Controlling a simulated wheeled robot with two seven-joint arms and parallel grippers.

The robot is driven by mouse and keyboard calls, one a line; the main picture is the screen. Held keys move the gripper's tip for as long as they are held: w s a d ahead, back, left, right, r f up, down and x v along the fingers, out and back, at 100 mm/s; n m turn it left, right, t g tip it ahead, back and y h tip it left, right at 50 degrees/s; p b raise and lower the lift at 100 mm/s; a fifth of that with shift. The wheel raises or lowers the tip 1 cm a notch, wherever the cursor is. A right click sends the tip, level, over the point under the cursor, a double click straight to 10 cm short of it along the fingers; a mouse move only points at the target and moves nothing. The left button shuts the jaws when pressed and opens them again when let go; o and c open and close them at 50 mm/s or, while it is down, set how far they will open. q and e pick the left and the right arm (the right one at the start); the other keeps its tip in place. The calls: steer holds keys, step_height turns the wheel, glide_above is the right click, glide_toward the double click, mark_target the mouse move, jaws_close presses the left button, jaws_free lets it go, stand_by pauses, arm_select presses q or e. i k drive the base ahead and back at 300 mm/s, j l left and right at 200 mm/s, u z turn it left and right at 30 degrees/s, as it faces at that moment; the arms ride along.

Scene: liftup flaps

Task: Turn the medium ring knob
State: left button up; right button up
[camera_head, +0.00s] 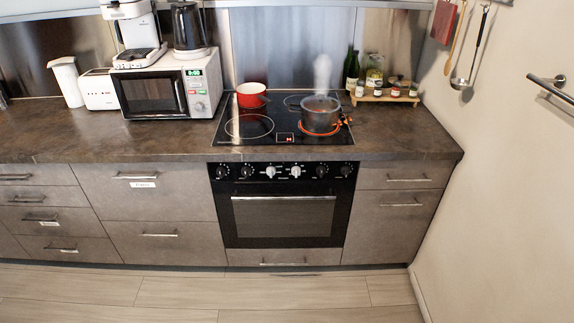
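A row of several knobs (271,172) runs along the black panel at the top of the oven (284,218). The two middle knobs look silver and the outer ones are black. The labels are too small to read, so I cannot tell which is the medium ring knob. Above it is the black glass cooktop (205,140) with ring outlines. A steaming pot (320,118) stands on the front right ring, which glows red-orange. A red pan (251,95) stands on the back left ring. The front left ring is bare. Neither gripper is in view.
A microwave (167,87), toaster (100,92) and kettle (189,28) stand to the left. A wooden rack (385,97) with jars and bottles is right of the cooktop. Drawers flank the oven. The floor (190,292) in front is clear; a wall (505,190) bounds the right.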

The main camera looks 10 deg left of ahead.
mark_target(346, 170)
steer(key=i+j+u, duration=0.2)
steer(key=i, duration=0.3)
steer(key=i+j+u, duration=0.15)
steer(key=i, duration=0.35)
steer(key=i+l+u, duration=0.15)
steer(key=l, duration=0.2)
steer(key=i+l+u, duration=0.1)
steer(key=l, duration=0.3)
steer(key=i+l+u, duration=0.15)
steer(key=l, duration=0.25)
steer(key=l+u, duration=0.1)
steer(key=l, duration=0.85)
